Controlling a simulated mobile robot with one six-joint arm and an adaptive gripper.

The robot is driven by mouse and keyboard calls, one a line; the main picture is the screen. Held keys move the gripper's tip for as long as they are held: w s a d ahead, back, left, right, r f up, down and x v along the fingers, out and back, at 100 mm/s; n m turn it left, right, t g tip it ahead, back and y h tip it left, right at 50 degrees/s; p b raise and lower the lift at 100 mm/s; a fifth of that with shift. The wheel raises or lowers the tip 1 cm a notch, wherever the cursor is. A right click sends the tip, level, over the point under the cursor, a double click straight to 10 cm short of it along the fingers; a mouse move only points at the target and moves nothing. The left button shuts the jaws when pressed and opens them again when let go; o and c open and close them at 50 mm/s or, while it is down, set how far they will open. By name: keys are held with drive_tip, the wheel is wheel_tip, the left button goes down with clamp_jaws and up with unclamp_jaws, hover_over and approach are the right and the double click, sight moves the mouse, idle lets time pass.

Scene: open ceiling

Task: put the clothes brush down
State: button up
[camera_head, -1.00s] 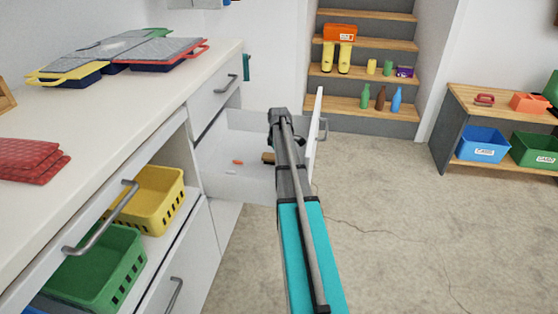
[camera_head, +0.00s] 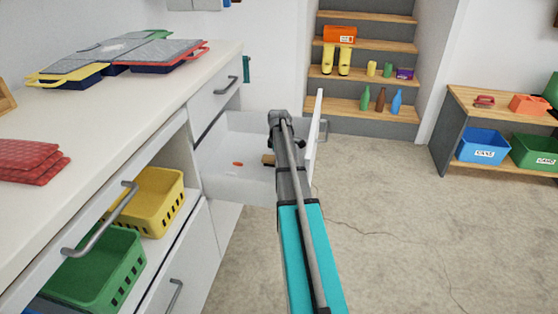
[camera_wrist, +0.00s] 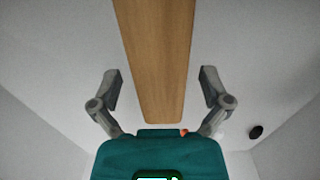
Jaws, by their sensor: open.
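The clothes brush shows as a long, plain wooden piece (camera_wrist: 155,50) in the wrist view, running from the top edge to just above my gripper's teal body. My gripper (camera_wrist: 160,92) is open, with one finger on each side of the wood and a visible gap on both sides. In the head view a small brown part of the brush (camera_head: 268,159) shows low inside the open white drawer (camera_head: 240,185), beside my arm. My arm hides most of the brush and the fingers there.
A small orange item (camera_head: 238,163) lies in the drawer. A dark round thing (camera_wrist: 256,131) shows at right in the wrist view. The drawer front (camera_head: 314,135) stands close right of my arm. The white counter (camera_head: 120,120) is at left; open floor is at right.

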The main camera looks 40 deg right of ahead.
drive_tip(key=shift+r, duration=0.2)
wheel_tip(320, 180, up, 12)
drive_tip(key=p, duration=1.2)
idle(0.8)
drive_tip(key=s+a+m, duration=0.2)
drive_tip(key=s+a, duration=0.1)
drive_tip(key=a, duration=0.9)
drive_tip(key=s+a+m, duration=0.1)
drive_tip(key=s+a, duration=0.1)
drive_tip(key=a, duration=0.9)
drive_tip(key=s+a+m, duration=0.2)
drive_tip(key=s+a, duration=0.4)
drive_tip(key=a, duration=0.4)
drive_tip(key=s+a+m, duration=0.3)
drive_tip(key=s+a, duration=0.3)
drive_tip(key=a, duration=0.3)
drive_tip(key=shift+s+a, duration=0.2)
drive_tip(key=shift+a, duration=0.2)
drive_tip(key=shift+s+f, duration=0.1)
